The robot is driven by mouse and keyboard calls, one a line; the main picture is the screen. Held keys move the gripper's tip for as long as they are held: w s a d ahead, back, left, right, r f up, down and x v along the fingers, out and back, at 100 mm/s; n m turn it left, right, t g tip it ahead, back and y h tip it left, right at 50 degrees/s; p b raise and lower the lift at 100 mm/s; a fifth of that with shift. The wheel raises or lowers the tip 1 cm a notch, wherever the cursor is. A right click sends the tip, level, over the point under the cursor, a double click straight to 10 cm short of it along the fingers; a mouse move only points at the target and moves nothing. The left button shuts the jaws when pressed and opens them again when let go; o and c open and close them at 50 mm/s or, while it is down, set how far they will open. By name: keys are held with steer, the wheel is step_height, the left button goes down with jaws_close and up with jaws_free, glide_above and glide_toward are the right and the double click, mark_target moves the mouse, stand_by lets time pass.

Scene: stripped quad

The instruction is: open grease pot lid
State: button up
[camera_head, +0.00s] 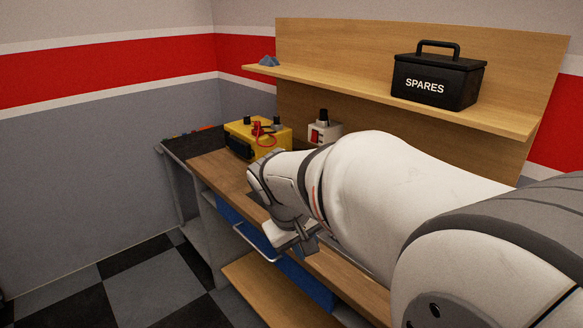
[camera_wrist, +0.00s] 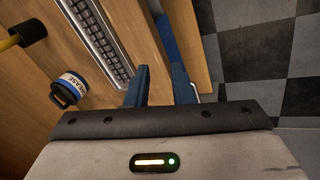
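The grease pot (camera_wrist: 74,83) stands on the wooden bench at the left of the wrist view. It is small, with a white and blue label lettered "GREASE". Its black lid (camera_wrist: 61,96) with a loop-like handle appears to be on the pot. My gripper (camera_wrist: 160,80) is open, its two dark fingers apart with nothing held between them. It is to the right of the pot, apart from it, over the bench's front edge. In the head view my gripper (camera_head: 305,241) shows near the blue drawer; the pot is not visible there.
A long metal strip or tray (camera_wrist: 97,38) lies between the pot and the bench edge. A black-and-yellow handle (camera_wrist: 27,33) lies near the pot. A SPARES box (camera_head: 436,80) sits on the shelf.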

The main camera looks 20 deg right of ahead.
steer(key=w+d+f+g+h+b, duration=0.1)
steer(key=w+d+f+h+b, duration=0.2)
steer(key=w+d, duration=0.55)
steer(key=w+d+g+h+b, duration=0.15)
steer(key=w+d+h, duration=0.35)
steer(key=d, duration=0.7)
steer(key=w+d+f+g+h+b, duration=0.15)
steer(key=w+d+h+b, duration=0.35)
steer(key=d, duration=0.6)
steer(key=shift+t+y, duration=0.4)
steer(key=shift+y, duration=0.2)
steer(key=x, duration=0.2)
steer(key=w+p+x, duration=0.1)
steer(key=x, duration=0.2)
steer(key=p+x, duration=0.1)
steer(key=x, duration=0.1)
steer(key=shift+w+d, duration=0.35)
steer(key=shift+d, duration=0.05)
steer(key=shift+c, duration=0.5)
jaws_close()
